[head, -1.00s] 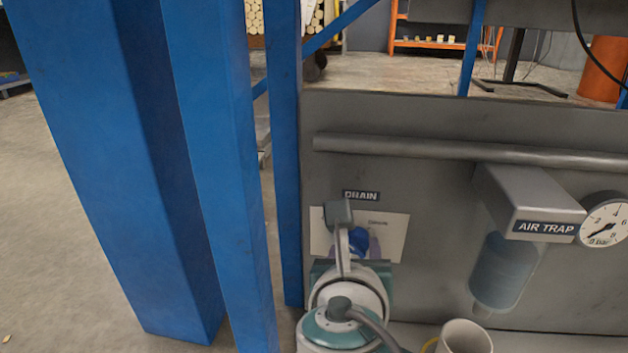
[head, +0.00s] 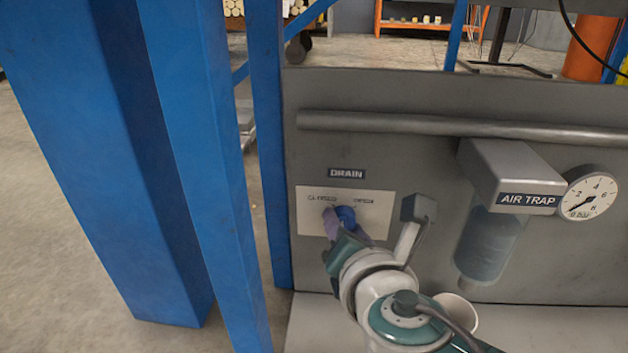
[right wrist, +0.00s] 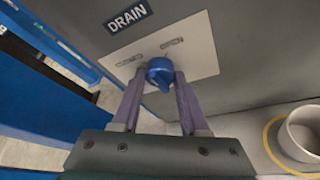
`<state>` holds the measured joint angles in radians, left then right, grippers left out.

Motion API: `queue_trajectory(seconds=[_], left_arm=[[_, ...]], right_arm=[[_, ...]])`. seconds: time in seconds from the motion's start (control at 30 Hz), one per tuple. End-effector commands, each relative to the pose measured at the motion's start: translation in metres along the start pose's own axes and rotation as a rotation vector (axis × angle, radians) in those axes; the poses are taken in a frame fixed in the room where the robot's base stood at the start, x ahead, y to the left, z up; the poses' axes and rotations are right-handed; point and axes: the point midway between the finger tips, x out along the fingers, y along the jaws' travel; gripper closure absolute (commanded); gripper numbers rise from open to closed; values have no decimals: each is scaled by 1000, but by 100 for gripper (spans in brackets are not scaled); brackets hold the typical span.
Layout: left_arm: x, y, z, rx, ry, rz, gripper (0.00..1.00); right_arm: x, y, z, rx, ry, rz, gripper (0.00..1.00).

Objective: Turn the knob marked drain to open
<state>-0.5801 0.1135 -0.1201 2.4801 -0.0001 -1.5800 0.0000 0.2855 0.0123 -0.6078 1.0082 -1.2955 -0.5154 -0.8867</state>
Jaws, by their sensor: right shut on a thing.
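The blue drain knob (head: 346,214) sits on a white plate (head: 312,222) under the DRAIN sign (head: 346,174). The plate carries a CLOSED label at left and an OPEN label at right. My right gripper (head: 340,219) has its purple fingers on the knob. In the right wrist view the fingers of the gripper (right wrist: 160,80) stand on both sides of the knob (right wrist: 159,71), shut on it. The labels show above the knob there; which one its pointer faces I cannot tell. My left gripper is not in view.
An air trap (head: 510,180) and a pressure gauge (head: 590,197) are on the grey panel, right of the knob. A pipe (head: 430,124) runs above. A white cup (right wrist: 300,135) stands low at right inside a yellow ring. Blue posts (head: 200,150) rise at left.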

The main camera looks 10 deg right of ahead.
Motion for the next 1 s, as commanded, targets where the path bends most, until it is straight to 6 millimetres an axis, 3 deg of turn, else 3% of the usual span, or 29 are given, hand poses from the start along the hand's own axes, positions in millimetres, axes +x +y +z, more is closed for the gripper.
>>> queue_trajectory(seconds=[0.6,1.0], left_arm=[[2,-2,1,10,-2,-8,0],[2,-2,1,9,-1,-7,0]], right_arm=[[1,-3,-1,496,0,212,100],[0,-4,-2,684,0,286,100]])
